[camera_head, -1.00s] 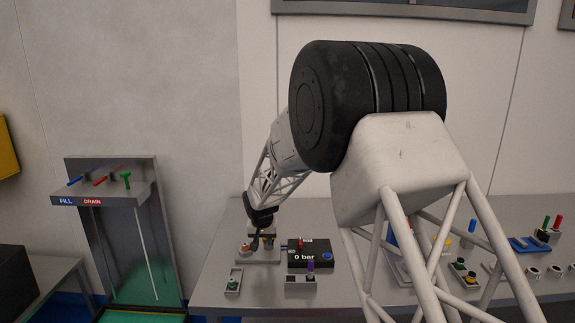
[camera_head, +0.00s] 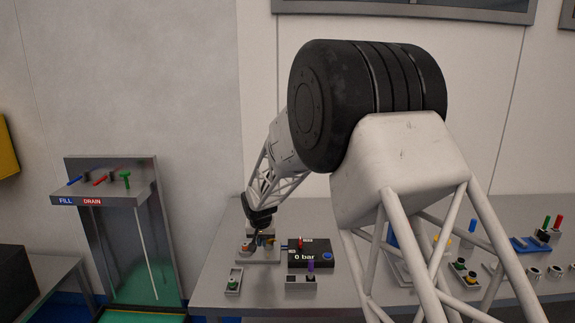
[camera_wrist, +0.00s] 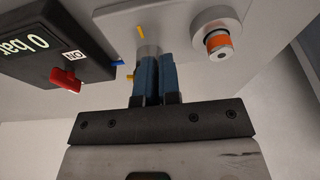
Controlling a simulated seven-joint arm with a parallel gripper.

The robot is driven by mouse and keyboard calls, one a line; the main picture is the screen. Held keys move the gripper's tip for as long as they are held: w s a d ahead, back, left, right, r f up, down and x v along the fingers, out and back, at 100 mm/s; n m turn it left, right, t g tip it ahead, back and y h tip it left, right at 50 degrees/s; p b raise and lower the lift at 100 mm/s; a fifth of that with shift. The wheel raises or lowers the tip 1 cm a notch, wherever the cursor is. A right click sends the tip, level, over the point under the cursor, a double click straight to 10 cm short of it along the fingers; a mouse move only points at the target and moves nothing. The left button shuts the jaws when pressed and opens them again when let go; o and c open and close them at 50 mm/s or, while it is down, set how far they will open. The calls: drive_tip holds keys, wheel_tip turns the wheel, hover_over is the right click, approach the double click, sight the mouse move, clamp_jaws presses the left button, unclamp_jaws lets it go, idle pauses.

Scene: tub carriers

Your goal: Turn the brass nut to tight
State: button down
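My gripper (camera_wrist: 160,80) points down over the grey fixture plate (camera_wrist: 115,20) at the left of the bench. Its two blue fingers are close together, with a narrow gap between them. They stand at a grey round post (camera_wrist: 148,48), which they partly cover. The brass nut is not clearly visible; small yellow bits (camera_wrist: 141,32) show beside the post and the fingers. In the head view my gripper (camera_head: 261,232) is low over the same plate (camera_head: 258,257). I cannot tell whether the fingers hold anything.
An orange-and-white fitting (camera_wrist: 217,43) stands on the plate to the right of the fingers. A black box (camera_head: 318,259) reading "0 bar" with a red lever (camera_wrist: 66,80) is close by. Small grey holders (camera_head: 233,281) stand in front. More parts (camera_head: 540,240) are at the right.

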drive_tip(key=shift+s+d+f, duration=0.1)
drive_tip(key=shift+s+f, duration=0.15)
drive_tip(key=shift+f, duration=0.25)
drive_tip(key=shift+s+f, duration=0.2)
drive_tip(key=shift+f, duration=0.25)
wheel_tip(320, 180, up, 7)
drive_tip(key=shift+w+r, duration=0.15)
drive_tip(key=shift+w, duration=0.15)
drive_tip(key=d, duration=0.2)
drive_tip(key=d+r, duration=0.1)
drive_tip(key=shift+w+d, duration=0.1)
drive_tip(key=shift+w, duration=0.3)
drive_tip(key=shift+f, duration=0.15)
